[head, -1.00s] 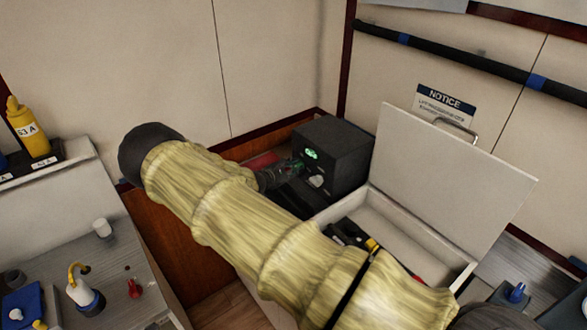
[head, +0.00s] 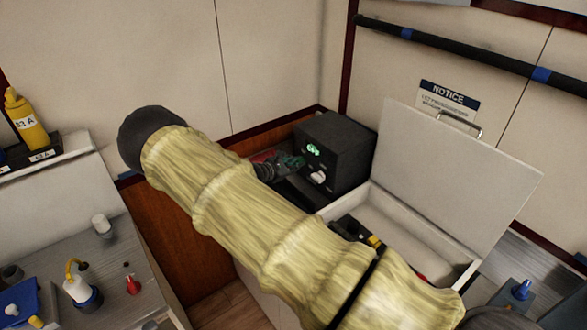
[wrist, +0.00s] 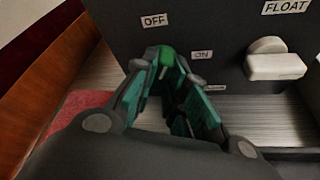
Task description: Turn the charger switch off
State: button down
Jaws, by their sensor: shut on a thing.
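The charger is a dark box (head: 345,150) in the corner, with a green-lit display (head: 313,150) on its front. My gripper (head: 297,161) is at the left part of this front face. In the wrist view my gripper (wrist: 167,66), with green finger pads, closes on the charger switch (wrist: 166,54), which shows as a small green piece between the fingertips. The OFF label (wrist: 155,20) is above it and the ON label (wrist: 202,55) is to its right. The fingers hide most of the switch, so its exact position is unclear.
A white knob (wrist: 273,62) sits below the FLOAT label (wrist: 286,6), right of my gripper; it also shows in the head view (head: 318,177). An open white box with a raised lid (head: 450,180) stands right of the charger. A wooden panel (wrist: 48,75) is close on the left.

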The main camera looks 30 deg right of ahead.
jog(key=shift+w+d+r+n+g+b, duration=0.1)
jog(key=shift+d+n+g+b, duration=0.1)
jog(key=shift+n+g+b, duration=0.5)
jog(key=shift+d+r+n+g+b, duration=0.15)
jog(key=shift+n+g+b, duration=0.45)
jog(key=shift+n, duration=0.6)
jog(key=c, duration=1.7)
grip_release()
jog(key=shift+o, duration=1.3)
jog(key=shift+d+f, duration=0.1)
jog(key=shift+f, duration=0.05)
jog(key=shift+w+a+f, duration=0.1)
jog(key=shift+a, duration=0.25)
jog(key=v, duration=1.1)
jog(key=shift+a+r, duration=0.2)
jog(key=shift+a, duration=0.15)
